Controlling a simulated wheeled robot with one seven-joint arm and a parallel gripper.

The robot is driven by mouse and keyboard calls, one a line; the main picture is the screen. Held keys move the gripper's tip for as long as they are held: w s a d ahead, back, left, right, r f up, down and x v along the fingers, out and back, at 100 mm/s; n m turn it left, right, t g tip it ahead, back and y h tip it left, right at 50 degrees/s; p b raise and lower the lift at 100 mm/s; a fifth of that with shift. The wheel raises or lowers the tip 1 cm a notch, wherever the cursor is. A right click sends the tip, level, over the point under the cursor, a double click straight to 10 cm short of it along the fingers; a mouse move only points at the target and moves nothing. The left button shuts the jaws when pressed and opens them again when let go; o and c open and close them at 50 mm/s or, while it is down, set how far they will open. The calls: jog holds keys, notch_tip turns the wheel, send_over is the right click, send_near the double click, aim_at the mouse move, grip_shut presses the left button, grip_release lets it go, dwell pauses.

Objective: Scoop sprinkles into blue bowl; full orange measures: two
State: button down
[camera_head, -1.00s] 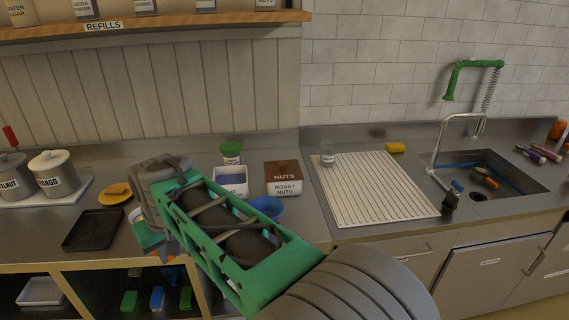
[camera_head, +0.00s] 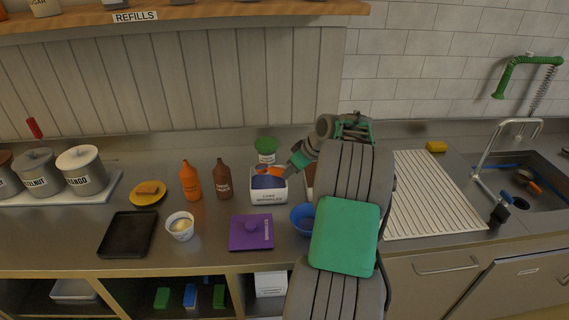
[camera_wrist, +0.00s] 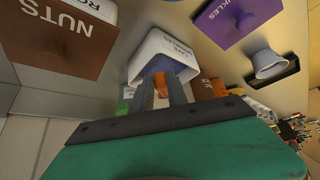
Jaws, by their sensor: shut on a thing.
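The white sprinkles bin (camera_head: 268,198) stands uncovered on the counter, with blue-purple sprinkles inside. My gripper (camera_wrist: 160,92) is shut on the orange scoop (camera_wrist: 160,84), which reaches into the bin's opening; the orange also shows in the head view (camera_head: 274,171). How full the scoop is cannot be seen. The blue bowl (camera_head: 299,220) stands in front and to the right of the bin, partly hidden by my arm; its contents are unclear. The purple sprinkles lid (camera_head: 248,240) lies flat on the counter in front of the bin.
The brown-lidded nuts bin (camera_wrist: 55,40) is right beside the sprinkles bin, mostly behind my arm in the head view. An orange bottle (camera_head: 190,182), a brown bottle (camera_head: 223,182), a white cup (camera_head: 180,231) and a black tray (camera_head: 128,236) stand to the left. A green-lidded jar (camera_head: 266,147) is behind.

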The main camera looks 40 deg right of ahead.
jog(key=shift+s+d+f+t+y+b, duration=0.1)
jog(key=shift+s+f+t+y+b, duration=0.2)
jog(key=shift+f+t+b, duration=0.55)
jog(key=shift+s+d+f+t+y+b, duration=0.1)
jog(key=shift+s+f+t+b, duration=0.3)
jog(key=shift+t+b, duration=0.45)
jog(key=shift+r, duration=0.1)
